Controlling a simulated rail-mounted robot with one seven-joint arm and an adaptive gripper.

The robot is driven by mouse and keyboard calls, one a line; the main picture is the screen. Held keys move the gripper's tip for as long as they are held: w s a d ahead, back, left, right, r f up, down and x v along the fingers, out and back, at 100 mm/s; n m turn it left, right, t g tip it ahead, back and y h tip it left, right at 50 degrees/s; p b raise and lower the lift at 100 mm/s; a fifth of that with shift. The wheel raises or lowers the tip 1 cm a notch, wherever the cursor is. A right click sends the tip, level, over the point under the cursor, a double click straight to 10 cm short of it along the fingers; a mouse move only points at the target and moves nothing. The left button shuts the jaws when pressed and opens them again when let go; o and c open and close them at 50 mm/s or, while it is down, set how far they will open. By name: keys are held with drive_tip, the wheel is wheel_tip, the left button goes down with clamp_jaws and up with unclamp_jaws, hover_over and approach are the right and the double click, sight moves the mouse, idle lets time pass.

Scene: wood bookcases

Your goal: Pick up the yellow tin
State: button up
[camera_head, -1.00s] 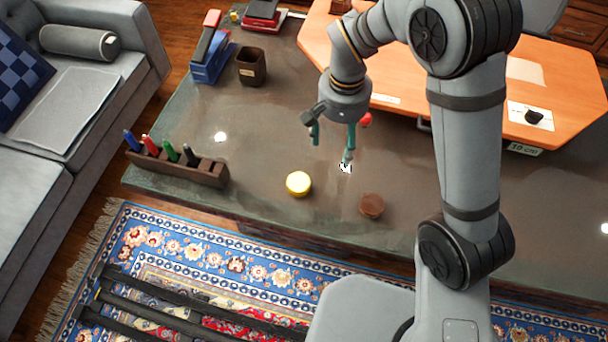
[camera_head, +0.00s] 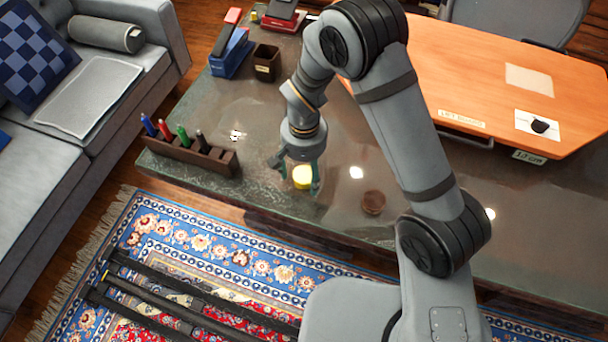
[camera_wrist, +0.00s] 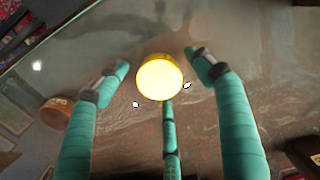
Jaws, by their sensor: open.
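The yellow tin (camera_head: 302,176) is a short round tin with a pale yellow top, standing on the dark glossy table near its front edge. In the wrist view the tin (camera_wrist: 161,77) is just above the middle of the picture. My gripper (camera_head: 300,188) is open, pointing down over the tin. In the wrist view its teal fingers (camera_wrist: 160,75) spread to the left and right of the tin, with a third finger below it. I see gaps between the side fingers and the tin; whether the lower finger touches it I cannot tell.
A brown round tin (camera_head: 373,202) stands to the right. A wooden rack (camera_head: 190,152) with several coloured markers is at the left. A dark cup (camera_head: 266,63) and a blue stapler-like thing (camera_head: 231,52) stand behind. An orange board (camera_head: 500,75) covers the back right.

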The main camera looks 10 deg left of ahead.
drive_tip(key=shift+c, duration=0.9)
drive_tip(key=c, duration=1.1)
